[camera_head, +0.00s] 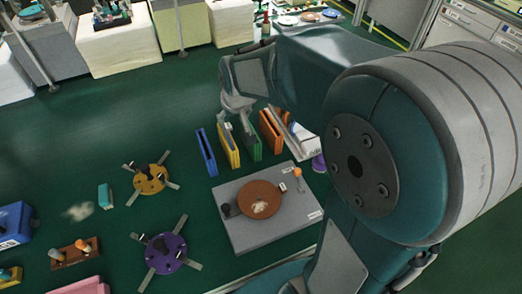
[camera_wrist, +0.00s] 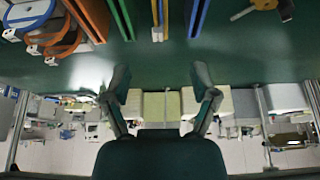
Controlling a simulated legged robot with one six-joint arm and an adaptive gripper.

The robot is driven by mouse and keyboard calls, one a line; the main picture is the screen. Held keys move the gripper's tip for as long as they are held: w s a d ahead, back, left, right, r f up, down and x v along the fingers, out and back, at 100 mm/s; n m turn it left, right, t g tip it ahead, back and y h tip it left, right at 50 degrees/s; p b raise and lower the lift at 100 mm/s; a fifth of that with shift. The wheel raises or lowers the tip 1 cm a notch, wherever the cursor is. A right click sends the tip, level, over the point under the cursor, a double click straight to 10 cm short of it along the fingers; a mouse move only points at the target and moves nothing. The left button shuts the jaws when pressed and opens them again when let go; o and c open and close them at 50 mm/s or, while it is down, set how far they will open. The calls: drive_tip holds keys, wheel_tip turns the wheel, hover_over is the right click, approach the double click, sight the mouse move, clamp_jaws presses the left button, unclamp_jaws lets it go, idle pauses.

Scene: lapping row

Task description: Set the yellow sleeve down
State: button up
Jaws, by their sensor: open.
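The yellow sleeve (camera_head: 229,147) stands upright in a row on the green surface, between the blue sleeve (camera_head: 206,152) and the green sleeve (camera_head: 250,139). It shows edge-on at the top of the wrist view (camera_wrist: 159,20). My gripper (camera_head: 236,112) is just behind and above the row's far end in the head view. In the wrist view my gripper (camera_wrist: 163,85) has its two fingers wide apart with nothing between them. The yellow sleeve lies roughly in line with the gap, apart from both fingers.
The orange sleeve (camera_head: 271,131) stands right of the green one. A grey plate with a brown disc (camera_head: 260,199) lies in front of the row. Yellow (camera_head: 151,179) and purple (camera_head: 166,254) armed discs lie to the left. Green floor left of the row is mostly clear.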

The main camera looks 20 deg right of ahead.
drive_tip(key=s+r, duration=0.3)
drive_tip(key=s, duration=0.7)
drive_tip(key=s+r, duration=0.4)
drive_tip(key=s, duration=0.7)
drive_tip(key=shift+t, duration=0.4)
